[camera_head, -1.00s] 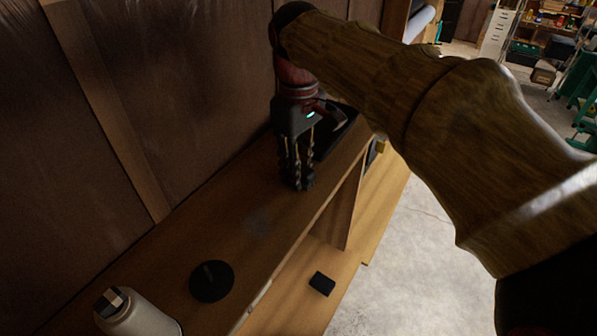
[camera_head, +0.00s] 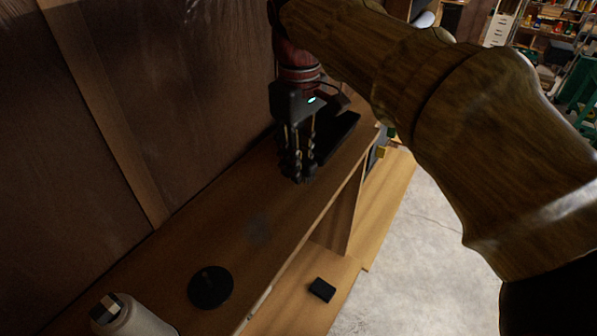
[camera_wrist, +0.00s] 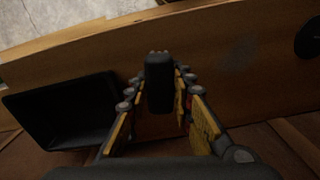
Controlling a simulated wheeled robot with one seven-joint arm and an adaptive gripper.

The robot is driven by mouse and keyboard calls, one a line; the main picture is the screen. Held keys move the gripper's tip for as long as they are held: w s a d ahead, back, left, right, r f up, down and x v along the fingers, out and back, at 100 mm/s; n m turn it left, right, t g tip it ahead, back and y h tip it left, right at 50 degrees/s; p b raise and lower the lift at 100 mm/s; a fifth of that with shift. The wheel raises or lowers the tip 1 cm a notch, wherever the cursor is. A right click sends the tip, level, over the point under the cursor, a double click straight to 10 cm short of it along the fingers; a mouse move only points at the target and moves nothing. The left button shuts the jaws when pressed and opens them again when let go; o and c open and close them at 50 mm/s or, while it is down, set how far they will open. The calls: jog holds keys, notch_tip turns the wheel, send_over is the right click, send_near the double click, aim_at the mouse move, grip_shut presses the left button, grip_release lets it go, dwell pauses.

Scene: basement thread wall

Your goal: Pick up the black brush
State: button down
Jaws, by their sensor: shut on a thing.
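The black brush (camera_wrist: 159,84) is a dark, rounded block with pale bristle tips showing at its far end in the wrist view. My gripper (camera_wrist: 160,92) is shut on it, with a jointed finger on either side. In the head view my gripper (camera_head: 298,168) points down over the wooden shelf (camera_head: 235,215). There the brush is hard to tell from the dark fingers. I cannot tell whether it is clear of the shelf.
A black tray (camera_wrist: 65,112) lies close beside my gripper; it also shows in the head view (camera_head: 338,136). A black disc (camera_head: 210,288) and a thread cone (camera_head: 135,322) stand nearer. A small black block (camera_head: 322,289) lies on the lower board. A brown wall backs the shelf.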

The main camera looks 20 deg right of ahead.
jog(key=s+a+r+b, duration=0.2)
jog(key=s+r+b, duration=0.1)
jog(key=s+r, duration=0.6)
jog(key=s, duration=0.4)
jog(key=shift+s+a+r, duration=0.2)
jog(key=shift+s+a, duration=0.05)
jog(key=shift+a, duration=0.1)
jog(key=c, duration=2.1)
grip_release()
jog(key=c, duration=0.4)
jog(key=shift+c, duration=0.3)
